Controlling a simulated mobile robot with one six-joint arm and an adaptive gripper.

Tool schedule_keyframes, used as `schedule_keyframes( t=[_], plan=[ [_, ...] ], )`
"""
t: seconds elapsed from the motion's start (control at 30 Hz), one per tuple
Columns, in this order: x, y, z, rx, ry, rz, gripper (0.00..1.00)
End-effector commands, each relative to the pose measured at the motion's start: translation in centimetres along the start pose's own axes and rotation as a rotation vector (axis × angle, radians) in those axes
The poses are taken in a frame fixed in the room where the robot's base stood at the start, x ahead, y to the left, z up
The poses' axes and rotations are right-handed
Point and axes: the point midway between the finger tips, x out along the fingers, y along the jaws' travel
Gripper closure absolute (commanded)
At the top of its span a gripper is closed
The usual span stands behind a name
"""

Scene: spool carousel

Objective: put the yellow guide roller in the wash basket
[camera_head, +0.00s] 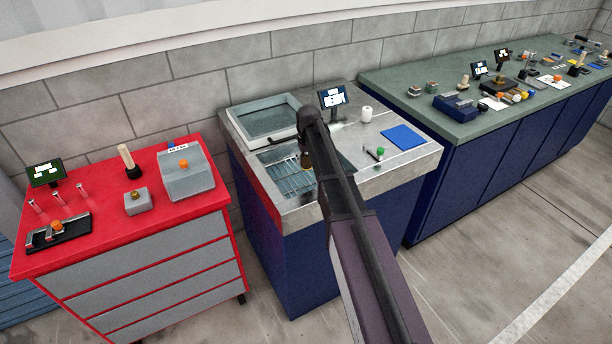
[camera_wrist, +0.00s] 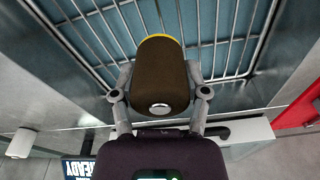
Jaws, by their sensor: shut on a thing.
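The yellow guide roller (camera_wrist: 158,78) is between the two fingers of my gripper (camera_wrist: 159,92) in the wrist view. Most of it looks dark brown, with a bright yellow edge at its far end and a pale round spot on its near end. My gripper is shut on it. The wash basket (camera_wrist: 65,42) is the wire grid behind the roller in that view. In the head view the basket (camera_head: 272,180) sits in the front of the middle bench, and the roller (camera_head: 306,161) shows small below my arm's end, over the basket's right part. I cannot tell its exact height above the wires.
A grey-rimmed tray (camera_head: 262,122) lies behind the basket. A small screen (camera_head: 332,96), a white cylinder (camera_head: 366,114), a blue mat (camera_head: 403,137) and a small green-ended part (camera_head: 379,152) are on the same bench. A red cabinet (camera_head: 150,235) stands left, a long green-topped bench (camera_head: 440,118) right.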

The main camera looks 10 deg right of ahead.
Motion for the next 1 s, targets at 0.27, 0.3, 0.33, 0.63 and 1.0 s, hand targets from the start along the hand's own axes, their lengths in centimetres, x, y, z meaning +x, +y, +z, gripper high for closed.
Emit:
schedule_keyframes(
  t=[0.27,0.3,0.33,0.63,1.0],
  plan=[
    [1.3,0.1,0.2,0.001,0.0,0.0,0.99],
    [1.3,0.1,0.2,0.001,0.0,0.0,0.99],
    [1.3,0.1,0.2,0.001,0.0,0.0,0.99],
    [1.4,0.1,0.2,0.001,0.0,0.0,0.99],
    [3.9,0.1,0.5,0.002,0.0,0.0,0.99]
  ],
)
